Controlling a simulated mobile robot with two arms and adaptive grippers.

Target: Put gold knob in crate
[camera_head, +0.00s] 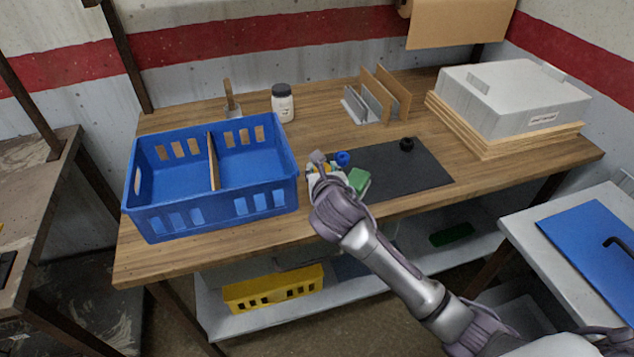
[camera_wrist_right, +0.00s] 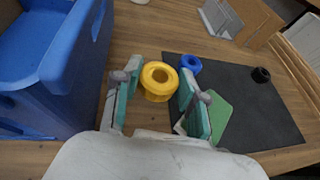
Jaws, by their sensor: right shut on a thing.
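The gold knob (camera_wrist_right: 158,78) is a yellow ring-topped piece between the fingertips of my right gripper (camera_wrist_right: 157,90), which is shut on it. In the head view my right gripper (camera_head: 325,172) is at the left end of the dark mat, just right of the crate, and mostly hides the knob. My left gripper is not in view.
On the dark mat (camera_head: 415,178) are a blue knob (camera_head: 343,158), a black knob (camera_head: 407,144) and a green piece (camera_head: 358,181). A jar (camera_head: 282,103), an upright divider rack (camera_head: 355,105) and a grey box (camera_head: 513,97) stand behind. A yellow bin (camera_head: 275,290) is below.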

